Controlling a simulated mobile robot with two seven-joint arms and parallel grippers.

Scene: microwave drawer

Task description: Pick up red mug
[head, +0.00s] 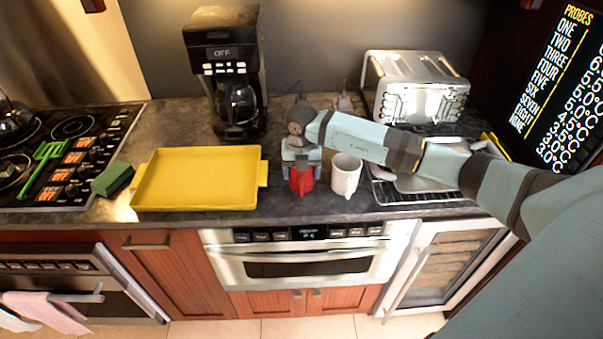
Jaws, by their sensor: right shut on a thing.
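The red mug (302,181) stands near the counter's front edge, right of the yellow tray. My right gripper (301,168) reaches down over it from above and is shut on it. The gripper hides the mug's top, and I cannot tell whether the mug still touches the counter. A white mug (346,174) stands just right of the red one, close beside it. My left gripper is not in view.
A yellow tray (262,173) lies left of the mugs, with a green sponge (112,179) beside it. A coffee maker (228,70) and a silver toaster (415,85) stand behind. A wire rack (430,198) is at right. The microwave drawer (300,263) below is shut.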

